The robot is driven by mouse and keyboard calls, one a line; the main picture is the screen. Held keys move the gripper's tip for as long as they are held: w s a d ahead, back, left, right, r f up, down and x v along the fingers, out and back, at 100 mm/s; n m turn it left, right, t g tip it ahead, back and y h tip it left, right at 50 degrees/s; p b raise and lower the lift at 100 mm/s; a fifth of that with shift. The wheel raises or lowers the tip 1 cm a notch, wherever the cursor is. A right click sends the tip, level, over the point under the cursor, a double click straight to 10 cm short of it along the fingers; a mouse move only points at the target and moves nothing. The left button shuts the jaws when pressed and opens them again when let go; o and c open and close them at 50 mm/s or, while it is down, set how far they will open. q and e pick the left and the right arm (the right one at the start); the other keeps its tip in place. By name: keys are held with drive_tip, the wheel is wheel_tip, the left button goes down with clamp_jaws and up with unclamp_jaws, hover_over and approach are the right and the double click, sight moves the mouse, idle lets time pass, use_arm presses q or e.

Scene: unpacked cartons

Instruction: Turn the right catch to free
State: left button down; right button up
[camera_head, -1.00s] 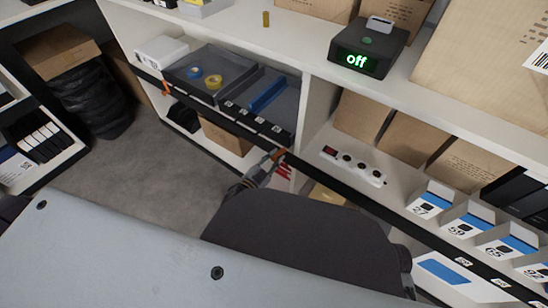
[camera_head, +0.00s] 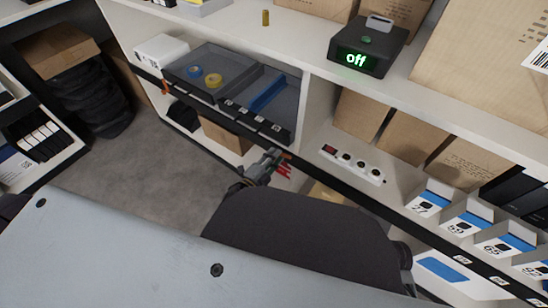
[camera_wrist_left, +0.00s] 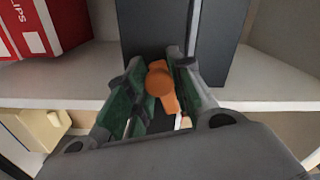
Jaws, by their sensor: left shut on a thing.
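The right catch is a small orange knob with a lever; in the left wrist view it (camera_wrist_left: 161,84) sits between my fingers, its lever pointing down and slightly right. In the head view only a sliver of the right catch (camera_head: 288,153) shows at the shelf's dark front edge, by the tray's right corner. My left gripper (camera_head: 276,156) is shut on the right catch; its green-padded fingers (camera_wrist_left: 157,90) flank it in the wrist view. The left catch (camera_head: 165,87), also orange, is at the tray's left end. My right gripper is not in view.
A dark tray (camera_head: 232,120) holds blue and yellow tape rolls and a blue bar. A power strip (camera_head: 352,165) lies to the right of the catch. A red box (camera_wrist_left: 45,28) stands close by in the wrist view. A display box (camera_head: 367,45) reads "off". Floor is clear at left.

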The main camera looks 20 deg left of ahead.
use_arm(q)
drive_tip(key=shift+f+m, duration=0.1)
drive_tip(key=shift+m, duration=1.6)
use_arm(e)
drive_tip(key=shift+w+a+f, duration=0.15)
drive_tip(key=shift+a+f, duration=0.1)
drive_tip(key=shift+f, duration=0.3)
use_arm(q)
drive_tip(key=shift+b, duration=0.3)
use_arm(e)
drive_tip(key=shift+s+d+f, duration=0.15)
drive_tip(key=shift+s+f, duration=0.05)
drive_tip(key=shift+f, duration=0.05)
use_arm(q)
drive_tip(key=c, duration=1.2)
unclamp_jaws()
drive_tip(key=shift+c, duration=0.2)
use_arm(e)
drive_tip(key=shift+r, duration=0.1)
use_arm(q)
drive_tip(key=shift+s, duration=0.15)
drive_tip(key=v, duration=1.1)
drive_tip(key=shift+s+a, duration=0.15)
drive_tip(key=shift+s, duration=0.2)
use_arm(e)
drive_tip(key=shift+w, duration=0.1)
